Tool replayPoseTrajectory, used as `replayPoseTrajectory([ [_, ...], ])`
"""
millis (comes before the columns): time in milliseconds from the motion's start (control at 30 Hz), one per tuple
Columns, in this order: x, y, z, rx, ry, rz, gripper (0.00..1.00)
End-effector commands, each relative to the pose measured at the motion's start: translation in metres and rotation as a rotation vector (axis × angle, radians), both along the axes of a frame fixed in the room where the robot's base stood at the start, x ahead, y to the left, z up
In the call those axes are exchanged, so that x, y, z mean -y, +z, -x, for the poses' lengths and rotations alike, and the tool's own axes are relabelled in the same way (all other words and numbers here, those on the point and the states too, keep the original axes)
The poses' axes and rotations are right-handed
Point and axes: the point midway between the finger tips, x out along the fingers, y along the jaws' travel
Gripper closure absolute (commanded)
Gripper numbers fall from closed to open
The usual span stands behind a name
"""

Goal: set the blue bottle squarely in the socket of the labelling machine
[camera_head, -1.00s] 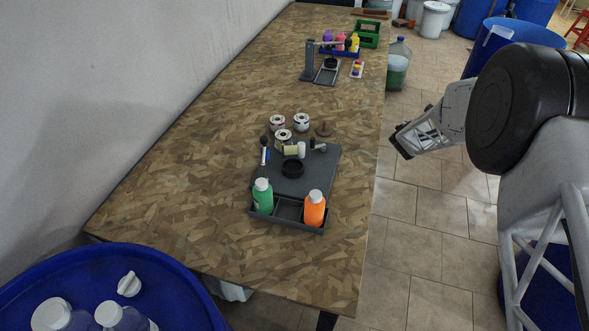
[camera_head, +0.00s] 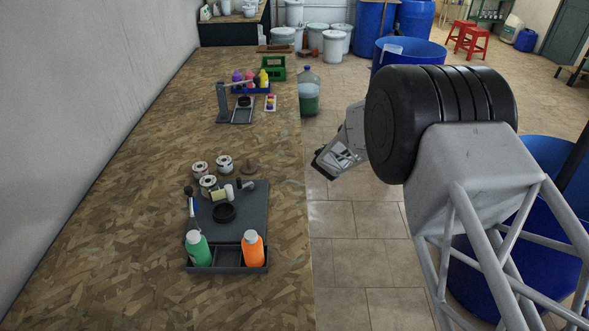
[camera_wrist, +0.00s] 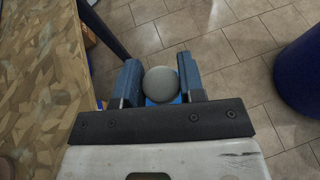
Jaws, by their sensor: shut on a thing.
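My gripper (camera_wrist: 160,85) is shut on the blue bottle (camera_wrist: 176,100) in the wrist view. The bottle's round grey cap (camera_wrist: 160,82) faces the camera and only slivers of its blue body show. In the head view my gripper (camera_head: 325,165) is over the floor, right of the table; the bottle cannot be made out there. The labelling machine (camera_head: 252,200) is a dark grey plate on the table, left of my gripper. Its socket, a black ring (camera_head: 223,212), looks empty. A green bottle (camera_head: 198,250) and an orange bottle (camera_head: 253,250) stand in its front tray, with an empty compartment between.
Several label rolls (camera_head: 224,164) lie behind the machine. Blue drums (camera_head: 409,52) stand behind.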

Motion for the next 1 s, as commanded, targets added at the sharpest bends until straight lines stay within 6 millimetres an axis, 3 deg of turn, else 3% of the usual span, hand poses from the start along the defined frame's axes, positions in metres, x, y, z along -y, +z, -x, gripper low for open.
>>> replayPoseTrajectory([
  [267,-0.017,0.012,0.0,0.001,-0.014,0.0,1.0],
  [667,-0.084,0.053,0.011,0.001,-0.085,-0.001,1.0],
  [1000,-0.144,0.08,0.034,0.001,-0.152,-0.001,1.0],
])
